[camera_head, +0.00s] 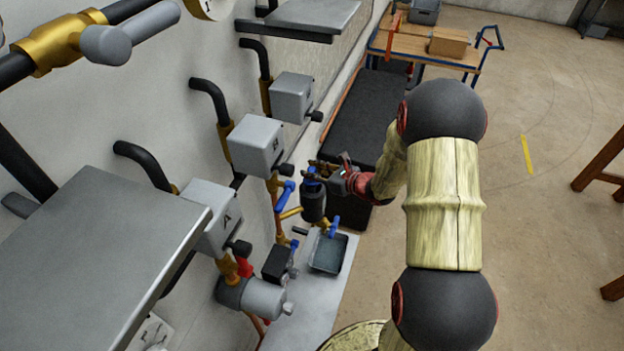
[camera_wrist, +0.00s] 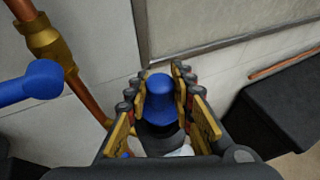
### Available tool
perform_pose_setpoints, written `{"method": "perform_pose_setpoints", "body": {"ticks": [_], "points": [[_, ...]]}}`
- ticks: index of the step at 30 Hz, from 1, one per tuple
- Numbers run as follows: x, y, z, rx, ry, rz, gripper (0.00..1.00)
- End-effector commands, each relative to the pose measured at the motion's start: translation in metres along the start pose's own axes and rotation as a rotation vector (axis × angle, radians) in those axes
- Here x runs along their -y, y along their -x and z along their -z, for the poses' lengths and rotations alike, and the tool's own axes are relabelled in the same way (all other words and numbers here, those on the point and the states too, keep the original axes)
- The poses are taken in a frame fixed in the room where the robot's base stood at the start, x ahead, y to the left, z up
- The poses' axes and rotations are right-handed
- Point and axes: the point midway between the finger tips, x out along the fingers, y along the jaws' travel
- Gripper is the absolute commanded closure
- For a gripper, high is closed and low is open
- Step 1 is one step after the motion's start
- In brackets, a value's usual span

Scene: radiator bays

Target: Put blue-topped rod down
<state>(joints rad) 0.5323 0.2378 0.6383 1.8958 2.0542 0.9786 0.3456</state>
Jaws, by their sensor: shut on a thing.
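The blue-topped rod (camera_head: 313,205) has a dark cylindrical body and a blue top. My gripper (camera_head: 318,172) is shut on it near the top and holds it upright beside the wall pipes. In the wrist view, the blue top (camera_wrist: 160,97) stands between the two fingers of my gripper (camera_wrist: 161,88), and the dark body shows just below it. The rod's lower end is above or in front of a light grey sheet (camera_head: 305,300); I cannot tell whether it touches anything.
A dark shallow tray (camera_head: 328,253) and a small black box (camera_head: 278,262) are below, near blue-handled valves. Grey boxes (camera_head: 256,145) and pipes line the wall at left. A long black bench (camera_head: 365,110) runs behind. Open floor (camera_head: 540,250) is at right.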

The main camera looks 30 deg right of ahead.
Motion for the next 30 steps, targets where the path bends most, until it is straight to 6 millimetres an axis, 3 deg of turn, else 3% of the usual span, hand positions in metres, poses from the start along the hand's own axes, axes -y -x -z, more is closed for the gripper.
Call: {"method": "perform_pose_setpoints", "body": {"ticks": [9,21,22,30], "points": [[-0.001,-0.014,0.034,-0.001,-0.002,0.000,1.00],[0.000,-0.016,0.039,0.000,0.001,0.000,1.00],[-0.001,-0.016,0.039,-0.001,0.000,0.000,0.75],[-0.001,-0.015,0.038,-0.001,0.000,0.000,0.59]]}}
